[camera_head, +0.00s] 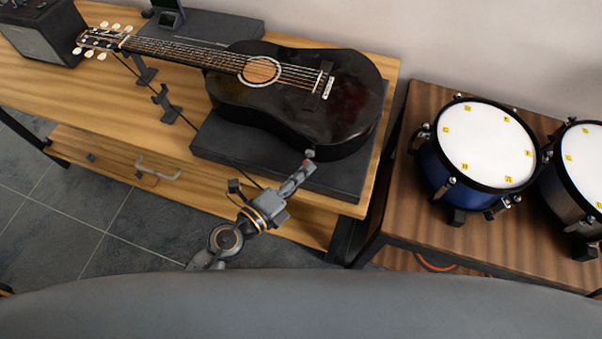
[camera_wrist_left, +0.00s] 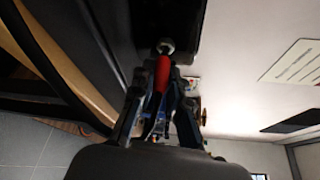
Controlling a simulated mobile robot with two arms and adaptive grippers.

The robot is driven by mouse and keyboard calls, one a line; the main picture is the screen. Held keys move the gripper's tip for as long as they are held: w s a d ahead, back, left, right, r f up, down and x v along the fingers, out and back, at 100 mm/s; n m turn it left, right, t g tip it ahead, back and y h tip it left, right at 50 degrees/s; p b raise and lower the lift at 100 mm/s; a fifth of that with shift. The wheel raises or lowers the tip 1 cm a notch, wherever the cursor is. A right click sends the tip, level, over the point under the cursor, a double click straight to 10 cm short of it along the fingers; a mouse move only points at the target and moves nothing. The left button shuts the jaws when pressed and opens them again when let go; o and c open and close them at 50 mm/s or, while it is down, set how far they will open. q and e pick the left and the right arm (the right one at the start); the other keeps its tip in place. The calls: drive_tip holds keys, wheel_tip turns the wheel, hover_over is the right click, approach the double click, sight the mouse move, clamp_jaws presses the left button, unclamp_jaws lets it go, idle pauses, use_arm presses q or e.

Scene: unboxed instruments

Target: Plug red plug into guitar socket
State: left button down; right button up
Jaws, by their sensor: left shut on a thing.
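A black acoustic guitar (camera_head: 345,95) lies on a dark stand on the wooden bench, neck to the upper left. My left gripper (camera_head: 302,168) is at the guitar's lower right edge, shut on the red plug. The red plug (camera_wrist_left: 162,74) shows clearly between the fingers in the left wrist view, its front end at a round grey fitting (camera_wrist_left: 166,46) on the dark guitar body. A small grey round piece (camera_head: 309,153) also shows at the guitar's edge in the head view. I cannot tell how deep the plug sits. My right gripper is not in view.
A dark flat stand (camera_head: 335,183) lies under the guitar on the wooden bench (camera_head: 60,90). A thin black cable crosses the bench. Drums (camera_head: 485,145) stand on a separate wooden table (camera_head: 420,215) at right. A black amplifier (camera_head: 45,35) stands at upper left.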

use_arm(q)
drive_tip(key=shift+r+p, duration=0.1)
drive_tip(key=shift+p, duration=0.2)
idle(0.4)
idle(0.5)
idle(0.8)
drive_tip(key=shift+w, duration=0.15)
idle(0.4)
drive_tip(key=shift+w+d+p, duration=0.2)
drive_tip(key=shift+w+p, duration=0.25)
drive_tip(key=shift+w, duration=0.25)
idle(0.3)
drive_tip(key=c, duration=1.2)
unclamp_jaws()
drive_tip(key=shift+w, duration=0.1)
